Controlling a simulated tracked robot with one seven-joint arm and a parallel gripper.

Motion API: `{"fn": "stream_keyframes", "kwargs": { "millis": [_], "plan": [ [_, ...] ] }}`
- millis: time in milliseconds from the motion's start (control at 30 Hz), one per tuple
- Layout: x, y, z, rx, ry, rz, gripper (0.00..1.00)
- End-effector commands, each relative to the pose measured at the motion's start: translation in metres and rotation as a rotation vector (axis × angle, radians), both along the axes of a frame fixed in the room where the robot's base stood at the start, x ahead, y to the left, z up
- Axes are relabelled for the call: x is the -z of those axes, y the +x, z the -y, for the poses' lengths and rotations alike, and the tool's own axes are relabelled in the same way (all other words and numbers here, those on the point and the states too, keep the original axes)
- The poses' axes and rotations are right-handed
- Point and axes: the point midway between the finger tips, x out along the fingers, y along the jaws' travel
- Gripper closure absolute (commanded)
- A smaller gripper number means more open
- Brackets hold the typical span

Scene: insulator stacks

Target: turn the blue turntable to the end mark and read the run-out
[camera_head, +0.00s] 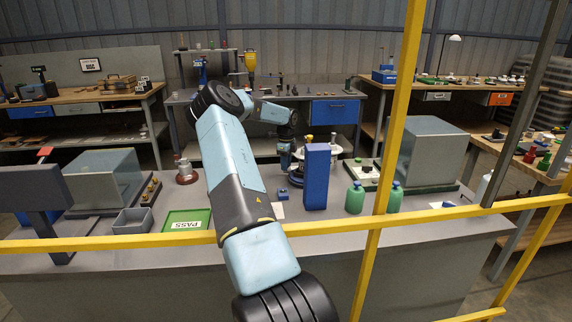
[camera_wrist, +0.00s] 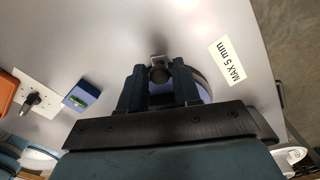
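In the wrist view the blue turntable (camera_wrist: 201,88) shows as part of a blue disc with a pale rim, mostly hidden behind my gripper (camera_wrist: 158,76). Its two fingers stand apart, with a small grey upright piece and a dark round knob (camera_wrist: 158,73) between them. I see no clear contact with either finger. In the head view my gripper (camera_head: 287,152) is over the bench, behind the tall blue block. A small blue box with a green display (camera_wrist: 81,97) lies left of the fingers; its reading is not legible. A white label (camera_wrist: 231,60) reads "MAX 5 mm". No end mark can be made out.
A tall blue block (camera_head: 316,178) stands close to my gripper, with two green bottles (camera_head: 355,197) to its right. A green PASS sign (camera_head: 187,221) and grey bin (camera_head: 132,221) lie left. Yellow rails (camera_head: 390,130) cross in front of the bench.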

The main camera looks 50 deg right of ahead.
Motion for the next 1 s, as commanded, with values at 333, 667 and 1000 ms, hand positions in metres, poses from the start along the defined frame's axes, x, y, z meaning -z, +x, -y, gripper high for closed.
{"fn": "stream_keyframes", "kwargs": {
  "millis": [333, 667, 1000],
  "plan": [
    [0.000, 0.000, 0.000, 0.000, 0.000, 0.000, 1.00],
    [0.000, 0.000, 0.000, 0.000, 0.000, 0.000, 1.00],
    [-0.001, 0.009, -0.014, -0.045, 0.002, 0.001, 1.00]
  ]
}}
